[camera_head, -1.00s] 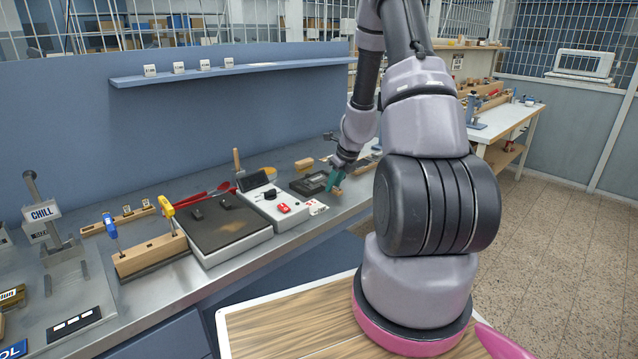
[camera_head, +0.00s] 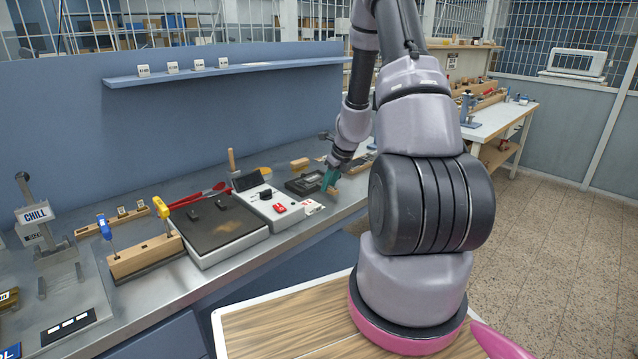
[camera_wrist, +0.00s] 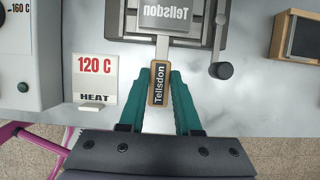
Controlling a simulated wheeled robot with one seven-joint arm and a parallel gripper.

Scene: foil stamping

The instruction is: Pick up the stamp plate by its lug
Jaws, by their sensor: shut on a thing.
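In the head view my gripper (camera_head: 329,178) is at the bench's front part, and the grip is too small to make out.
A "120 C HEAT" card (camera_wrist: 96,78) stands left of my fingers, beside a white control box (camera_wrist: 25,65). A black-knobbed lever (camera_wrist: 221,70) is close on the right. A wooden-edged block (camera_wrist: 302,38) lies farther right. Bare bench lies between.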

